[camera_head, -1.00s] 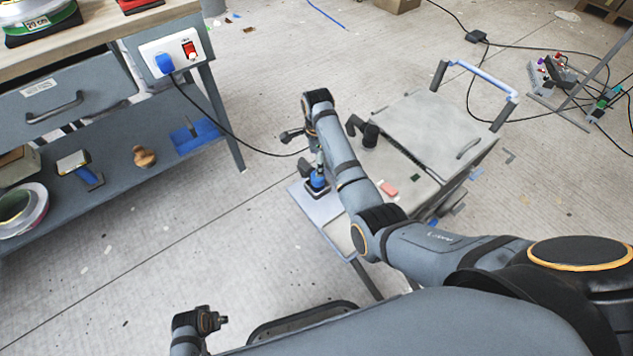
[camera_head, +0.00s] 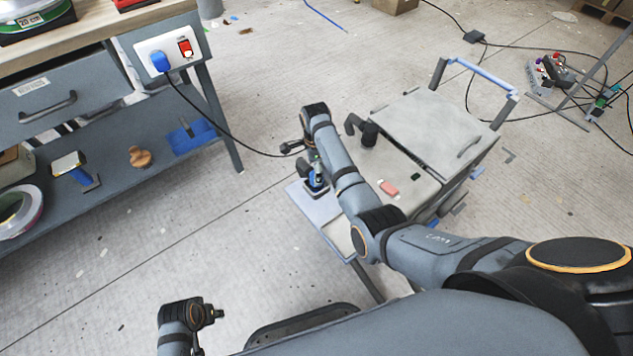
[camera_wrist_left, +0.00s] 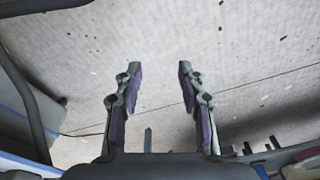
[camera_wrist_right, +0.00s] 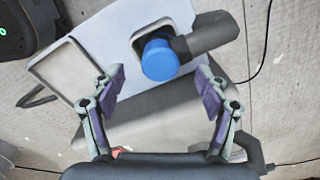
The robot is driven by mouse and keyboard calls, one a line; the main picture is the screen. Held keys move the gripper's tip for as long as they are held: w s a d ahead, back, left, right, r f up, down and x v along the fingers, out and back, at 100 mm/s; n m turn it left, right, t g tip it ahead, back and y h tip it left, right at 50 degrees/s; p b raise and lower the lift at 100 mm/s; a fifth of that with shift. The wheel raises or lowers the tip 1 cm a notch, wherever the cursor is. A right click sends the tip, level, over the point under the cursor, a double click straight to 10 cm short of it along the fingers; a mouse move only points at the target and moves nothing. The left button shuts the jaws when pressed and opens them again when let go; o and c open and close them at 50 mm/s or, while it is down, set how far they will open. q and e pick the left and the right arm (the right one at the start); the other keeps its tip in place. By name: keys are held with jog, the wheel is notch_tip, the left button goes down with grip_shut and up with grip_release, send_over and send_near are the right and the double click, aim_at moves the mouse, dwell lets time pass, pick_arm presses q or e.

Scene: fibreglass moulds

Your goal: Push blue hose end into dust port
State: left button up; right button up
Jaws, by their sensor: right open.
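A blue round piece (camera_wrist_right: 160,60) with a dark grey tubular body (camera_wrist_right: 212,36) beside it sits in a square recess on the pale side shelf of the cart. I cannot tell whether the blue piece is the hose end, or which part is the dust port. It also shows in the head view (camera_head: 316,180), partly hidden by my right arm. My right gripper (camera_wrist_right: 160,84) is open and empty, its fingers pointing towards the blue piece and apart from it. My left gripper (camera_wrist_left: 158,72) is open and empty above bare floor.
The grey cart (camera_head: 440,125) has a black upright piece (camera_head: 369,134) and a small pink block (camera_head: 388,187) on top. A workbench with drawer (camera_head: 60,110) stands at left; a black cable runs from its blue plug (camera_head: 160,62). Floor between is clear.

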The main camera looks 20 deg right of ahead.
jog(key=shift+f, duration=0.15)
jog(key=f, duration=0.1)
jog(key=f+b, duration=0.1)
jog(key=f, duration=0.1)
jog(key=f+b, duration=0.1)
jog(key=shift+d+f, duration=0.3)
jog(key=shift+f+b, duration=0.15)
jog(key=shift+b, duration=0.15)
pick_arm(q)
notch_tip(320, 180, up, 8)
jog(key=d, duration=0.1)
jog(key=shift+s+d, duration=0.15)
jog(key=shift+d, duration=0.2)
pick_arm(e)
jog(key=c, duration=1.2)
